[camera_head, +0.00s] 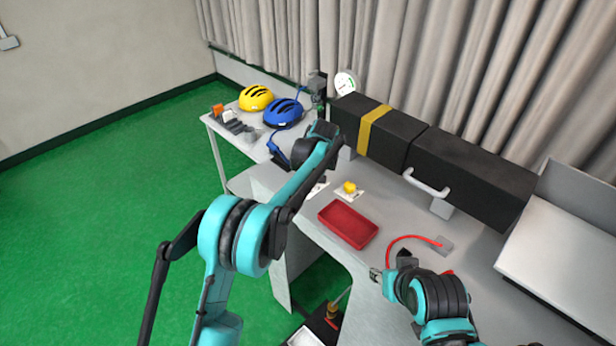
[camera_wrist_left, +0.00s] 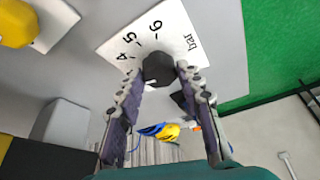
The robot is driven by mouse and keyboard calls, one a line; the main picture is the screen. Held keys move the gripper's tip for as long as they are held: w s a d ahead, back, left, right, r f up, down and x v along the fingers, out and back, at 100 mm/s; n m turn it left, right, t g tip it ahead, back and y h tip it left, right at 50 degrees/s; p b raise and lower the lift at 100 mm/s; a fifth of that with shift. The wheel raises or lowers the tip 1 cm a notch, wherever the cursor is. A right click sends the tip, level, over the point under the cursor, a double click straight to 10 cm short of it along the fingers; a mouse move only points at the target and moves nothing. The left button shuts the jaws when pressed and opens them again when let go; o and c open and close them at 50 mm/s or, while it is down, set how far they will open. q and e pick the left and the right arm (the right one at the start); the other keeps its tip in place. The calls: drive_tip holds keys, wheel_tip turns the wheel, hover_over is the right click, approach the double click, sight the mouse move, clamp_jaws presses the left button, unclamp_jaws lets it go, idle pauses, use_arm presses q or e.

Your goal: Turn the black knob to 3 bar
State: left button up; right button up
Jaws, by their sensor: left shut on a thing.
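The black knob (camera_wrist_left: 158,68) sits on a white scale card (camera_wrist_left: 120,38) in the left wrist view. The printed 4, 5, 6 and "bar" show on the card; the lower numbers and any pointer mark are hidden. My left gripper (camera_wrist_left: 159,76) has its fingertips on both sides of the knob and is shut on it. In the head view the card (camera_head: 318,190) shows partly beside my left arm, which hides most of that spot. My right gripper (camera_head: 377,275) is low right, by the bench's front edge, away from the knob; its jaws are too small to read.
A yellow knob (camera_head: 349,187) on its own card and a red tray (camera_head: 348,224) lie nearby on the bench. A round gauge (camera_head: 345,83) stands behind. Long black boxes (camera_head: 470,177) line the back. Yellow (camera_head: 256,97) and blue (camera_head: 283,113) helmets rest on the left table.

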use_arm(q)
drive_tip(key=shift+d+n+y, duration=0.1)
drive_tip(key=shift+n+y, duration=0.3)
drive_tip(key=shift+n, duration=0.7)
drive_tip(key=shift+g, duration=0.3)
drive_tip(key=o, duration=1.2)
drive_tip(key=shift+r, duration=0.1)
drive_tip(key=v, duration=1.1)
drive_tip(key=shift+s+d+r, duration=0.2)
drive_tip(key=shift+s+r, duration=0.05)
drive_tip(key=shift+r, duration=0.1)
